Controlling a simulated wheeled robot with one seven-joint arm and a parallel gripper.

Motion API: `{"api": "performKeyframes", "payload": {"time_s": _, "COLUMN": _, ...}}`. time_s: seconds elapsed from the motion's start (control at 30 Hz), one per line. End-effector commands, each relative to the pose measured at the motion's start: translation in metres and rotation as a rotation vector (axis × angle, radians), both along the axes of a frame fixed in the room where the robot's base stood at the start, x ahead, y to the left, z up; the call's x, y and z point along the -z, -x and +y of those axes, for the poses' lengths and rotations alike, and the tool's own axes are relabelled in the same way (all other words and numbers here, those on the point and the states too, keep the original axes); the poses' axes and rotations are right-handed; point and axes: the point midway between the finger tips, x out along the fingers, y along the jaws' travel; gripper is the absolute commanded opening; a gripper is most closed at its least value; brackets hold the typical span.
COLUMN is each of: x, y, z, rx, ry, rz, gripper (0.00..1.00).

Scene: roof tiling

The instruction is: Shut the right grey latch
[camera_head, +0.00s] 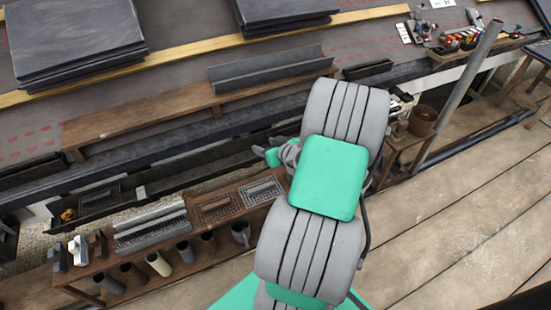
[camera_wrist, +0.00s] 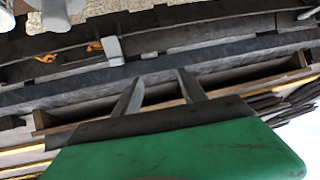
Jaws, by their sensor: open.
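My gripper (camera_wrist: 158,88) is open in the wrist view, with its two grey fingers apart and nothing between them. The fingers point towards the dark gutter (camera_wrist: 200,73) along the eave. A small light-grey piece (camera_wrist: 113,49), which may be a grey latch, sits across the gutter edge, up and left of the fingers and apart from them. Another grey piece (camera_wrist: 308,13) shows at the upper right edge. I cannot tell which is the right latch or whether either is open. In the head view a small grey piece (camera_head: 141,192) sits on the gutter; my arm hides much of the gripper.
A brown wooden plank (camera_head: 180,106) lies along the roof, with a grey metal trough (camera_head: 270,70) on it. Dark slate stacks (camera_head: 75,40) lie higher up. A wooden rack (camera_head: 125,268) with trays and pots stands below the gutter. A grey pole (camera_head: 455,95) rises at the right.

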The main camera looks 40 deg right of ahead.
Motion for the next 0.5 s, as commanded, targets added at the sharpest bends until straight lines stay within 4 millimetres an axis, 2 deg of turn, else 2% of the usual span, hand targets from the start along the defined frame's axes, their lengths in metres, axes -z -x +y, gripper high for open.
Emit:
{"api": "performKeyframes", "payload": {"time_s": 0.03, "x": 0.027, "y": 0.013, "z": -0.027, "rx": 0.075, "ry": 0.011, "rz": -0.049, "gripper": 0.49}}
{"api": "performKeyframes", "payload": {"time_s": 0.1, "x": 0.033, "y": 0.025, "z": -0.05, "rx": 0.139, "ry": 0.036, "rz": -0.099, "gripper": 0.49}}
{"api": "performKeyframes", "payload": {"time_s": 0.2, "x": 0.035, "y": 0.028, "z": -0.063, "rx": 0.175, "ry": 0.054, "rz": -0.127, "gripper": 0.49}}
{"api": "performKeyframes", "payload": {"time_s": 0.27, "x": 0.037, "y": 0.022, "z": -0.065, "rx": 0.175, "ry": 0.054, "rz": -0.128, "gripper": 0.49}}
{"api": "performKeyframes", "payload": {"time_s": 0.5, "x": 0.054, "y": -0.02, "z": -0.075, "rx": 0.171, "ry": 0.055, "rz": -0.127, "gripper": 0.49}}
